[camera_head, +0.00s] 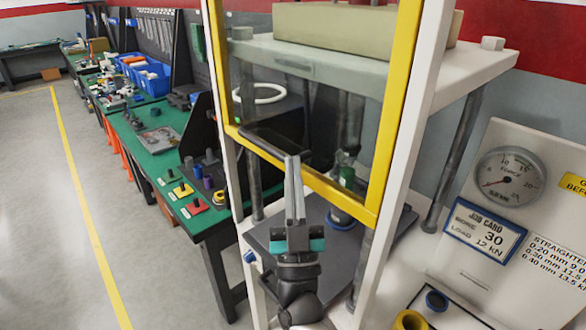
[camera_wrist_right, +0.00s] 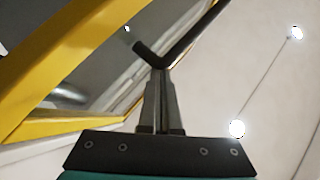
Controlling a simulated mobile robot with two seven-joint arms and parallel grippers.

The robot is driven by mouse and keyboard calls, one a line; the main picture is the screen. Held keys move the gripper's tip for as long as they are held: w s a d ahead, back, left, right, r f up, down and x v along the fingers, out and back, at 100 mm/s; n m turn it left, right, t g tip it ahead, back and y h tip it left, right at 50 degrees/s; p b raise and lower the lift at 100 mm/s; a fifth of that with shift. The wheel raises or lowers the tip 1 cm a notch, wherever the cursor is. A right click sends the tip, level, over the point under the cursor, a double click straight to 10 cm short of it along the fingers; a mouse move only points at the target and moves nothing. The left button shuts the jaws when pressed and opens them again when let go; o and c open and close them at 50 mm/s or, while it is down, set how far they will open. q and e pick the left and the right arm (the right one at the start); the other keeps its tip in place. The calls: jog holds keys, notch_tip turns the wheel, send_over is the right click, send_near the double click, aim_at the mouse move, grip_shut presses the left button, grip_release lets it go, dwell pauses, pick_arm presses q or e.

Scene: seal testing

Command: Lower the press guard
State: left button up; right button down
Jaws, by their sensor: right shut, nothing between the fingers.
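The press guard (camera_head: 396,115) is a clear panel in a yellow frame. Its bottom edge hangs above the dark press bed (camera_head: 320,250), leaving a gap. A dark bar handle (camera_head: 268,146) is fixed near its lower edge. My right gripper (camera_head: 292,160) is shut and empty, its fingers pointing up with the tips at the right end of the handle. In the right wrist view the closed fingertips (camera_wrist_right: 158,72) meet or overlap the dark handle (camera_wrist_right: 185,62), with the yellow frame (camera_wrist_right: 40,60) at left. I cannot tell whether they touch. My left gripper is not in view.
White posts (camera_head: 226,150) flank the guard. At right are a force gauge (camera_head: 508,177), a job card (camera_head: 485,222) and yellow and blue rings (camera_head: 410,321). A green workbench (camera_head: 150,140) with blue bins runs along the left; the floor beside it is clear.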

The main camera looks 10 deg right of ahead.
notch_tip(320, 180, down, 19)
jog(key=b, duration=1.3)
jog(key=shift+r, duration=0.2)
jog(key=shift+w+r, duration=0.1)
